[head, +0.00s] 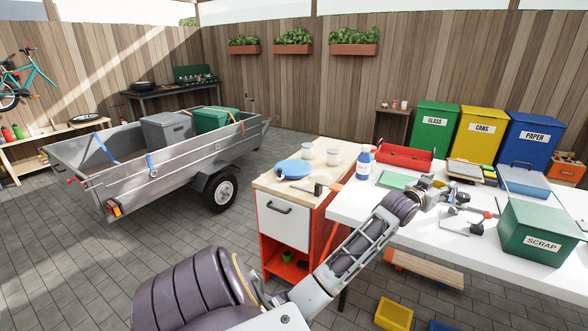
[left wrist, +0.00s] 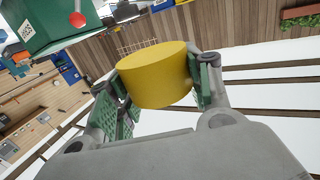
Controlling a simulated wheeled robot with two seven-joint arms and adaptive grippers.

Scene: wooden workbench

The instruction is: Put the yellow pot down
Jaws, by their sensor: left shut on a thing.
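The yellow pot (left wrist: 155,78) is in the left wrist view, between the green-padded fingers of my left gripper (left wrist: 162,84). The fingers press on its two sides, so the gripper is shut on it. In the head view my left gripper (head: 440,194) is over the white table (head: 385,212), left of the green SCRAP bin. I cannot make out the pot clearly there, nor tell its height above the table. My right gripper is in neither view.
The SCRAP bin (head: 540,232) stands at the table's right front, with a clamp-like tool (head: 468,222) beside it. A red toolbox (head: 404,158), a blue bottle (head: 364,163) and a blue box (head: 524,180) stand farther back. The table's front left is bare.

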